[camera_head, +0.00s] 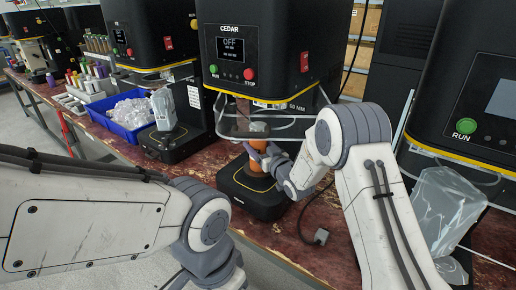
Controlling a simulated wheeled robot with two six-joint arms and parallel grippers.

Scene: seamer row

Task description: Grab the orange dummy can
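The orange dummy can (258,145) stands upright on the base of the seamer labelled CEDAR (232,50), under its head. My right gripper (257,157) reaches in from the right at the can's mid-height. A dark finger crosses the near side of the can, and the other finger is mostly hidden. I cannot tell whether the fingers press on the can or only surround it. My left arm comes in from the left and bends down at the bottom; its gripper is out of view.
A blue bin (128,133) with clear plastic and another seamer (150,35) stand to the left. A third seamer (470,110) and a clear plastic bag (447,205) are at the right. A small grey connector (321,236) on a cable lies on the worn red bench (290,238).

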